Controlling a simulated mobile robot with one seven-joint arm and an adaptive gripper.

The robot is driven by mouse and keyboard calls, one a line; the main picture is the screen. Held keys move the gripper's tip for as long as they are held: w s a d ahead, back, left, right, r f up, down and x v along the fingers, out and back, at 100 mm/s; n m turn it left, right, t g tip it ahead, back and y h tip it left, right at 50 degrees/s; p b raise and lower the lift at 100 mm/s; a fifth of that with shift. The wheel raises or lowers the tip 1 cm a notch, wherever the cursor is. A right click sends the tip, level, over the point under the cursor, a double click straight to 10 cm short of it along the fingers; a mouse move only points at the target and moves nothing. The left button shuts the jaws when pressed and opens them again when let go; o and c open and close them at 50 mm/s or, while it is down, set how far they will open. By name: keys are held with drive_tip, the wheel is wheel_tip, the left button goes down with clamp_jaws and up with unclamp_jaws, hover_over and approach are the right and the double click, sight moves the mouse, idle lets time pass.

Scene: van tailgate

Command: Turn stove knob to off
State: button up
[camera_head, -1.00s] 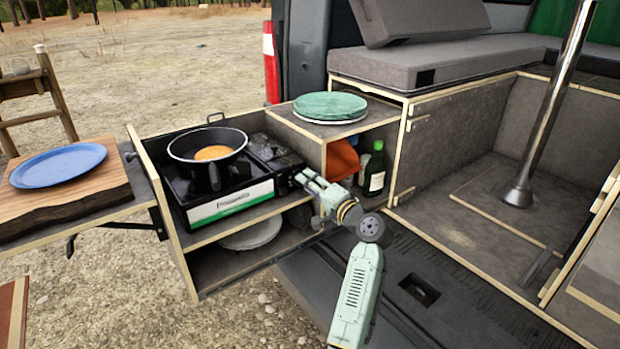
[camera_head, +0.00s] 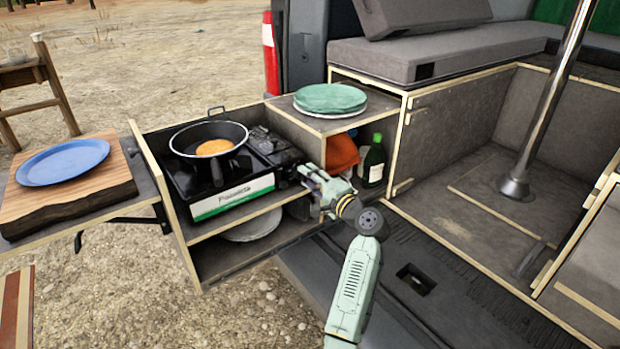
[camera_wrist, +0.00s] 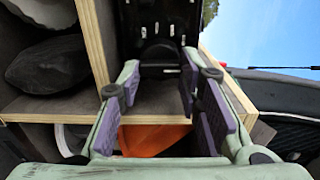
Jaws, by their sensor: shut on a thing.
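The black stove (camera_head: 226,180) with a white and green front label sits on the upper shelf of the pull-out unit at the van's tail. A dark frying pan (camera_head: 208,138) with a round yellow-brown food in it stands on it.
Green plates (camera_head: 330,98) lie on the box right of the stove. An orange item (camera_head: 342,153) and a green bottle (camera_head: 374,163) stand in the cubby close beside my gripper. A blue plate (camera_head: 62,163) lies on a wooden board at the left.

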drive_tip(key=o, duration=1.1)
drive_tip(key=shift+o, duration=0.2)
drive_tip(key=shift+s+d, duration=0.1)
drive_tip(key=v, duration=1.1)
drive_tip(key=shift+s+d, duration=0.25)
drive_tip(key=shift+s, duration=0.05)
